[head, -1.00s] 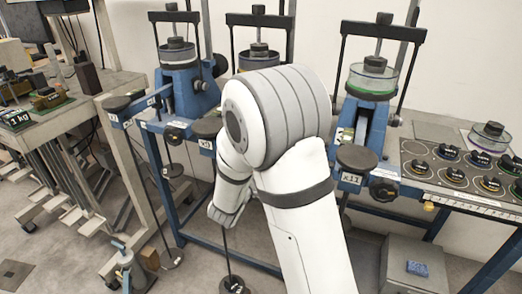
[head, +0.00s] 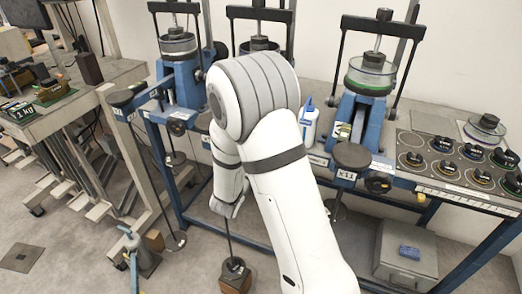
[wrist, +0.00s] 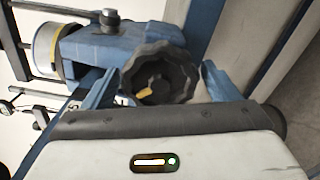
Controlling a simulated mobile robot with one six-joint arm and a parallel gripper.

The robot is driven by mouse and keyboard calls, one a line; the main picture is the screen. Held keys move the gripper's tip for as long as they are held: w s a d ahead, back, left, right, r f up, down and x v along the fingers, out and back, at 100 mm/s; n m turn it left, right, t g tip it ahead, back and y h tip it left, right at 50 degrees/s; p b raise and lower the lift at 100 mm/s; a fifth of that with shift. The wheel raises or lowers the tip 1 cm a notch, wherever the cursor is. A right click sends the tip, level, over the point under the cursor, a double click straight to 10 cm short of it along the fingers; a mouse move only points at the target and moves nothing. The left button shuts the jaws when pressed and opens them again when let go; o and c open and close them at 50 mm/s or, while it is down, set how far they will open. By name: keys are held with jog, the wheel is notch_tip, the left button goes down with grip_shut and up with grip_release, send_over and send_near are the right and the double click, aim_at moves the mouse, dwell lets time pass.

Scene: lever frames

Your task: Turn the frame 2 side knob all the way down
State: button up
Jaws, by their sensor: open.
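A black scalloped side knob (wrist: 160,72) with a yellow mark shows in the wrist view, on a blue frame body (wrist: 120,42). My gripper (wrist: 162,78) is open, one blue finger on each side of the knob. There seems to be a gap on both sides; I cannot tell how far the fingers reach along it. The mark sits at the knob's lower left. In the head view, the middle lever frame (head: 260,42) is mostly hidden behind my arm, and its knob and my gripper do not show.
The right lever frame (head: 362,118) has its own black knob (head: 380,183) and an x11 hanger. The left lever frame (head: 177,66) stands beside the middle one. A white and blue bottle (head: 308,122) stands between middle and right frames. Weights (head: 445,145) lie on the board at right.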

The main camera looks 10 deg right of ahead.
jog(key=p+v, duration=0.1)
jog(key=v, duration=0.4)
jog(key=shift+s+a, duration=0.15)
jog(key=shift+s, duration=0.15)
jog(key=shift+a, duration=0.1)
